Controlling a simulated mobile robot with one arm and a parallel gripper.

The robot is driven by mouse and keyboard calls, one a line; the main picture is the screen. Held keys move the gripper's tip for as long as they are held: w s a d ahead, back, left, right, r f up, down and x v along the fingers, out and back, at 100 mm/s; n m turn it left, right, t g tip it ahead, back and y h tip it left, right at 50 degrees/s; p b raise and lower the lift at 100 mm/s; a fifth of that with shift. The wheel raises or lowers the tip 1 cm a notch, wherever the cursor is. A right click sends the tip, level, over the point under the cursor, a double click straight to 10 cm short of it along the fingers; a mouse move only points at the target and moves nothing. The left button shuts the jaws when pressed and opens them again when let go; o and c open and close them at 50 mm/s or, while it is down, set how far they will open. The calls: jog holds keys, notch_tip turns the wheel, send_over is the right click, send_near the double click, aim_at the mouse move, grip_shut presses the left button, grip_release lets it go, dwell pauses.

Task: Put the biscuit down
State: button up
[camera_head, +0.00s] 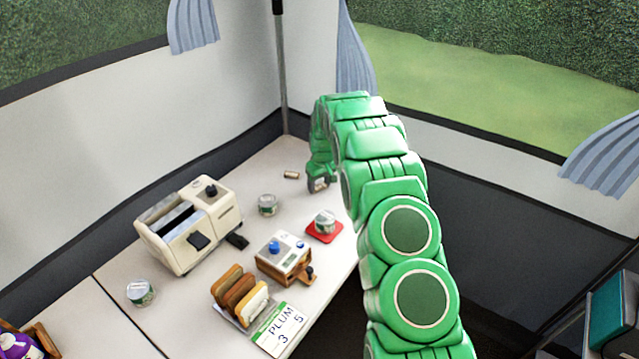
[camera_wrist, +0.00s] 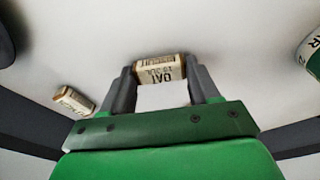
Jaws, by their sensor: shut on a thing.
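A small wrapped biscuit (camera_wrist: 159,70) with "OAT" printed on it is between the two grey fingers of my gripper (camera_wrist: 160,78) in the wrist view. The fingers are shut on its two ends. In the head view my gripper (camera_head: 318,183) is low over the far end of the white table (camera_head: 268,160), and the biscuit is mostly hidden. I cannot tell whether it touches the table. A second wrapped biscuit (camera_head: 291,174) lies on the table just left of my gripper; it also shows at left in the wrist view (camera_wrist: 74,102).
A tin (camera_head: 267,205) stands left of my gripper, and another tin (camera_head: 325,222) sits on a red mat (camera_head: 334,237). A cream toaster (camera_head: 188,225), a wooden-sided box (camera_head: 284,258) and a toast rack (camera_head: 240,295) stand nearer.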

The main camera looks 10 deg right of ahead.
jog(key=shift+f, duration=0.1)
jog(key=o, duration=1)
notch_tip(320, 180, up, 11)
jog(key=s, duration=0.1)
jog(key=s+r+m, duration=0.1)
jog(key=s+r, duration=1.2)
jog(key=s, duration=0.1)
jog(key=s+r+m+g, duration=0.1)
jog(key=s+r, duration=0.1)
jog(key=s, duration=1.3)
jog(key=s+r+m+g, duration=0.1)
jog(key=s+r, duration=0.2)
jog(key=s, duration=1.3)
jog(key=s+r+m+g, duration=0.1)
jog(key=s+r, duration=0.1)
jog(key=s, duration=1.3)
jog(key=shift+s+a+r+h, duration=0.2)
jog(key=shift+s+a+h, duration=0.1)
jog(key=shift+s+a, duration=0.1)
